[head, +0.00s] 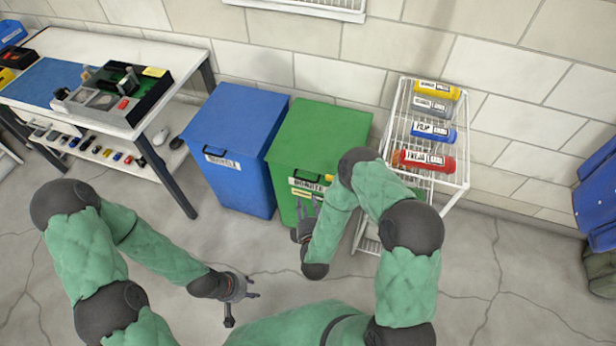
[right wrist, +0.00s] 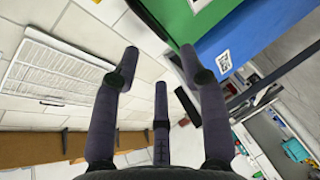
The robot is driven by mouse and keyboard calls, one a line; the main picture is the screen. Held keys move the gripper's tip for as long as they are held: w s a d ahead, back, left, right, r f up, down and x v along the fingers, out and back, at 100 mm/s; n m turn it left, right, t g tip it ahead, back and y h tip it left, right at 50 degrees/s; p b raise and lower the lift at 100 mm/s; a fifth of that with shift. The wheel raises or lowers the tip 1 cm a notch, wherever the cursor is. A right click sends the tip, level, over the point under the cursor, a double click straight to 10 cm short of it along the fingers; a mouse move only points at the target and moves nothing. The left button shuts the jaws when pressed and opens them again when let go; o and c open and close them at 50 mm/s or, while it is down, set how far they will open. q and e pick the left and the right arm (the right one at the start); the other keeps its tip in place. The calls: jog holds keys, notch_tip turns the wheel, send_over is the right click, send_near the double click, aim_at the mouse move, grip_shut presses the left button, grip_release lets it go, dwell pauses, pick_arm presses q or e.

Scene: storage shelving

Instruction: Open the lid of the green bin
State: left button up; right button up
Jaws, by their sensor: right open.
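The green bin (head: 318,135) stands against the wall with its lid down and flat. Its front carries a white label (head: 306,184) and a dark handle near the lid's front edge, partly hidden by my right arm. My right gripper (head: 305,212) is at the bin's front, below the label, fingers spread and nothing between them. In the right wrist view its open fingers (right wrist: 158,65) point towards the wall, with a corner of the green bin (right wrist: 212,12) at the upper right. My left gripper (head: 248,288) is open and empty, low over the floor, left of the bin.
A blue bin (head: 235,135) stands close on the green bin's left. A white wire rack (head: 388,150) with coloured labelled bottles stands close on its right. A workbench (head: 180,60) is at the far left. The floor in front of the blue bin is clear.

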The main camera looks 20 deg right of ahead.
aim_at(305, 180)
jog(key=shift+h, duration=0.4)
jog(key=b+x, duration=0.1)
jog(key=x, duration=0.2)
jog(key=b+x, duration=0.1)
jog(key=x, duration=0.3)
jog(key=r+b+x, duration=0.1)
jog(key=x, duration=0.3)
jog(key=shift+d+b, duration=0.1)
jog(key=shift+b, duration=0.25)
grip_shut()
